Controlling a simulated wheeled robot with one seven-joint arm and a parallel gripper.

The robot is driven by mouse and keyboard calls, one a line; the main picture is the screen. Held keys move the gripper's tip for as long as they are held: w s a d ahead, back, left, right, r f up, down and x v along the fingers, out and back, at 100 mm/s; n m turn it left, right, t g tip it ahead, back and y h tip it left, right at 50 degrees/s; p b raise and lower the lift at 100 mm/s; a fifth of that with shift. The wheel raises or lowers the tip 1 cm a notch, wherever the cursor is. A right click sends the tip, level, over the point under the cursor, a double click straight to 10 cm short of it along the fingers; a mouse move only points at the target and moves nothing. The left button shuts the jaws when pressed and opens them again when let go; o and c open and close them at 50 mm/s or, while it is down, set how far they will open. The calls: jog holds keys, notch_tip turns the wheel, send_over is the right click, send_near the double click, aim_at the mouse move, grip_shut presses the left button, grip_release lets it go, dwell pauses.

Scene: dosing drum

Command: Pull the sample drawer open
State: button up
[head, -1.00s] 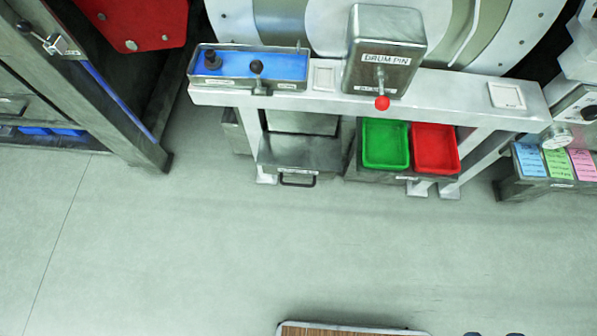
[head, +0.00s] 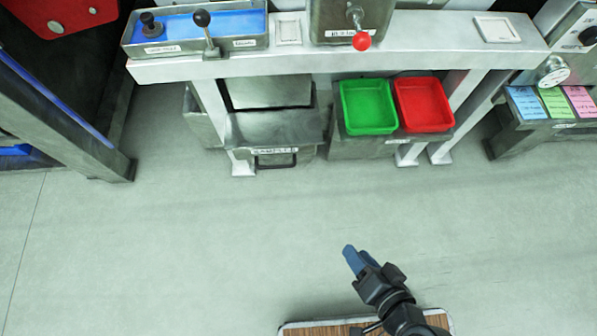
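The sample drawer (head: 274,150) is a grey metal box low under the white bench, at its left part. A label strip and a dark bar handle (head: 275,160) are on its front, which looks shut. My gripper (head: 352,258) is at the lower middle of the head view, with blue fingers pointing up and left. It is well apart from the drawer, nearer to me and to the right. The fingers overlap in this view, so their gap does not show. I see nothing held in them.
A green tray (head: 367,106) and a red tray (head: 424,104) stand right of the drawer. The bench (head: 390,50) overhangs the drawer, with a leg (head: 212,112) at its left. A wood-topped surface (head: 305,330) is below my arm. The floor (head: 200,240) before the drawer is clear.

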jog(key=w+a+f+g+y+b, duration=0.1)
jog(key=w+a+f+y+b, duration=0.25)
jog(key=w+f, duration=0.4)
jog(key=g+y+b, duration=0.2)
jog(key=y+b, duration=0.7)
jog(key=b, duration=0.3)
send_near(280, 166)
jog(key=x, duration=0.2)
jog(key=shift+h, duration=0.25)
jog(key=shift+b+x, duration=0.8)
jog(key=shift+x, duration=3.2)
jog(key=shift+f, duration=0.15)
jog(key=shift+c, duration=0.4)
grip_shut()
